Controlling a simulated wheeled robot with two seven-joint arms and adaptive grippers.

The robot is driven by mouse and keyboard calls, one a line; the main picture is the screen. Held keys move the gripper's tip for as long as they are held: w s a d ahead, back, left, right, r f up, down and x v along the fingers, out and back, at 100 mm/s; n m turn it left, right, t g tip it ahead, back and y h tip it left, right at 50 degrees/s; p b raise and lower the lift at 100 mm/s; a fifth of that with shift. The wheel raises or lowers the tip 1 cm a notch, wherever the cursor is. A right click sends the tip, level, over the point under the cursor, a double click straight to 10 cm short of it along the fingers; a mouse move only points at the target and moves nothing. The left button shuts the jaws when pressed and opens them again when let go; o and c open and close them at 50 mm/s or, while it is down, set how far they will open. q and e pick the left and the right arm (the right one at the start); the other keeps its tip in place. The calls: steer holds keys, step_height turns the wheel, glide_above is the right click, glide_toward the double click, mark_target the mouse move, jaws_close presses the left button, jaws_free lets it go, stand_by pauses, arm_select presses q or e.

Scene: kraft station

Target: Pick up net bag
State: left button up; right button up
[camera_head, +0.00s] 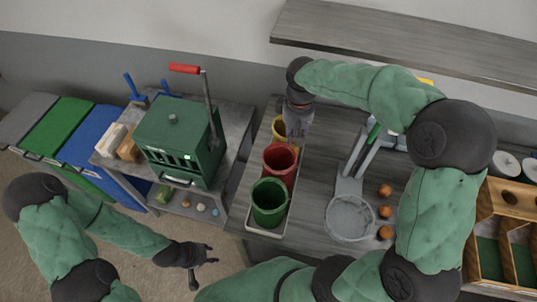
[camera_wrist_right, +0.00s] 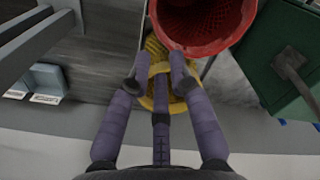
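A yellow, net-textured thing, which looks like the net bag (camera_wrist_right: 153,48), shows between and behind my right gripper's fingers (camera_wrist_right: 160,62) in the right wrist view. In the head view a yellow container or bag (camera_head: 279,130) stands at the far end of a tray, partly hidden by my right gripper (camera_head: 296,132), which points down over it. The right fingertips are bent inward around a yellow strand; whether they grip it is unclear. My left gripper (camera_head: 204,270) is open and empty, low at left centre above the floor.
A red bucket (camera_head: 280,163) and a green bucket (camera_head: 269,203) share the tray with the yellow one. A green press (camera_head: 180,140) with a red-handled lever stands left. A round strainer (camera_head: 349,218) and brown balls (camera_head: 384,211) lie right. A shelf (camera_head: 400,40) overhangs behind.

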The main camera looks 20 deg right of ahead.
mark_target(279, 171)
step_height(279, 171, down, 10)
steer(key=b, duration=0.1)
steer(key=shift+s+f, duration=0.2)
steer(key=shift+s, duration=0.15)
stand_by(0.3)
jaws_close()
